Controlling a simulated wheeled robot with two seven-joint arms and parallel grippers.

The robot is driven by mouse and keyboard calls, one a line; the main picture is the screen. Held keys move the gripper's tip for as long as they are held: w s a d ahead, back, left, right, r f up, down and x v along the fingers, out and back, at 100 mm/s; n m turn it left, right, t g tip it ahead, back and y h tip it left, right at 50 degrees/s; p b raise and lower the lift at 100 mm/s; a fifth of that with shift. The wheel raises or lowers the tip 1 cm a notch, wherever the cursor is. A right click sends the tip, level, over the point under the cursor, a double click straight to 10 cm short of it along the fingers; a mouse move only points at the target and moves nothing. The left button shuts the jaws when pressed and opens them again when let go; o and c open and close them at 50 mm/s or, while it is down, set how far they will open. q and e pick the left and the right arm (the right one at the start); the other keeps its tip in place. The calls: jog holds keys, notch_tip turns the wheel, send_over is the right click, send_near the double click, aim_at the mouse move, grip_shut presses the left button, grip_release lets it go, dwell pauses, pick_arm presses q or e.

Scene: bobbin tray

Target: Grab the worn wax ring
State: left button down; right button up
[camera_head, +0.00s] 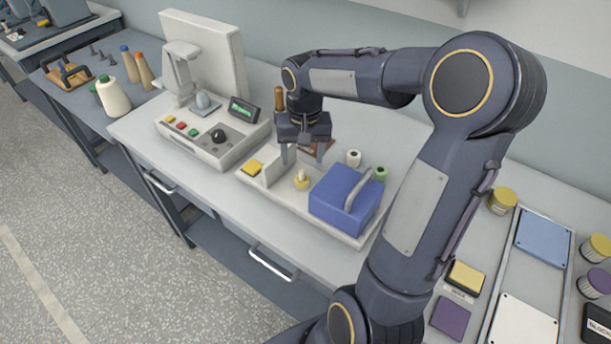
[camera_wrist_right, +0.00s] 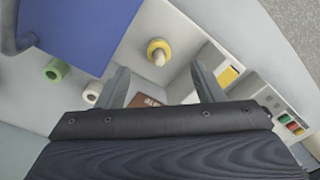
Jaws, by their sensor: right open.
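A yellow ring (camera_head: 302,183) sits around a cream peg on the white tray (camera_head: 345,236), left of a blue box; I take it for the wax ring. In the right wrist view the ring (camera_wrist_right: 158,47) is ahead of my fingers, in line with the gap between them. My right gripper (camera_head: 304,157) points down over the tray behind the ring, fingers apart and empty. It also shows in the right wrist view (camera_wrist_right: 160,76). The ring is not between the fingers. My left gripper is out of view.
The blue box (camera_head: 340,205) with a grey handle stands right of the ring. A white spool (camera_head: 353,158) and a green spool (camera_head: 380,174) are behind it. A yellow block (camera_head: 252,167) lies at the tray's left end. A machine (camera_head: 205,140) with buttons stands left.

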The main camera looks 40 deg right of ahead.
aim_at(302, 171)
jog(key=shift+w+d+f+m+g, duration=0.3)
jog(key=shift+w+d+f, duration=0.3)
jog(key=shift+w+f, duration=0.3)
notch_tip(302, 171, down, 8)
jog(key=shift+s+a+r+p, duration=0.15)
jog(key=shift+r+p, duration=0.1)
jog(key=shift+p, duration=0.6)
jog(key=c, duration=1)
